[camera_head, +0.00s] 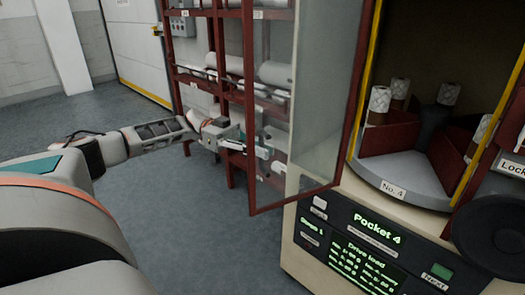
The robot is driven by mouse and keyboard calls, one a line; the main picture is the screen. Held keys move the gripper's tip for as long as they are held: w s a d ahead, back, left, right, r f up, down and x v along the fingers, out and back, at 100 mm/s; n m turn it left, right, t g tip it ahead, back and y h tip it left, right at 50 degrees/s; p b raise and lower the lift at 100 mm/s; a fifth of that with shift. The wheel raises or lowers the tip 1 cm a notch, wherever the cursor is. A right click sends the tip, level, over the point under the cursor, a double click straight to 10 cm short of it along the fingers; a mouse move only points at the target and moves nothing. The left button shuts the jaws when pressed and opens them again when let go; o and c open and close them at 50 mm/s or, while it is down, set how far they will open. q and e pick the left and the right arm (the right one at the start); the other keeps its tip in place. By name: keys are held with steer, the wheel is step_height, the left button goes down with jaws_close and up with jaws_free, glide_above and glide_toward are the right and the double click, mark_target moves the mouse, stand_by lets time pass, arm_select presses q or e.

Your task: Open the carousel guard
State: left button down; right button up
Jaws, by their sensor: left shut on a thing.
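The carousel guard (318,95) is a clear panel in a dark red frame. It stands swung out to the left of the carousel opening, with its free edge toward the shelf. My left gripper (262,150) is at the guard's free edge, shut on the guard there; the exact part gripped is small and hard to make out. The carousel (400,181) shows uncovered inside the machine, with dark red dividers, a "No. 4" label and several upright white rolls. My right gripper is not in view.
A machine panel (352,245) reading "Pocket 4" sits below the carousel, with a green "Next" button (441,271). A dark red rack (207,78) with white rolls stands behind the guard. The grey floor (215,225) is clear left of the machine.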

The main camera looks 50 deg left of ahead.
arm_select(q)
steer(key=shift+r, duration=0.15)
steer(key=c, duration=2.2)
jaws_free()
steer(key=shift+o, duration=0.2)
steer(key=shift+a, duration=0.1)
steer(key=s+a, duration=0.2)
steer(key=a, duration=0.9)
steer(key=shift+a, duration=0.3)
steer(key=shift+s, duration=0.1)
